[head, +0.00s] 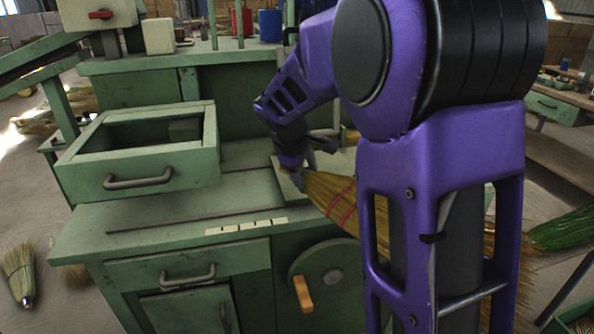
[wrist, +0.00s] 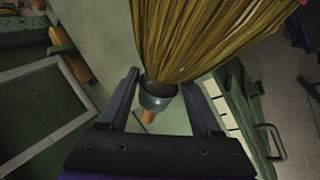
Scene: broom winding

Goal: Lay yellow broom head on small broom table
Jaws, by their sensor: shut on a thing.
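The yellow broom head (head: 334,198) has straw bristles with red stitching. My gripper (head: 298,177) is shut on its narrow neck, over the green workbench top. My arm hides part of the bristles, which fan out to the right. In the wrist view the straw (wrist: 210,40) fills the upper middle, and its grey collar (wrist: 158,98) sits between the two fingers of my gripper (wrist: 160,88). I cannot tell which surface is the small broom table.
The green workbench (head: 150,215) has an open-topped drawer box (head: 135,182) at left and an orange-handled wheel (head: 303,293) in front. A green-bristled broom (head: 563,232) is at right. A straw broom head (head: 20,272) is at lower left. Another bench (head: 560,106) stands back right.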

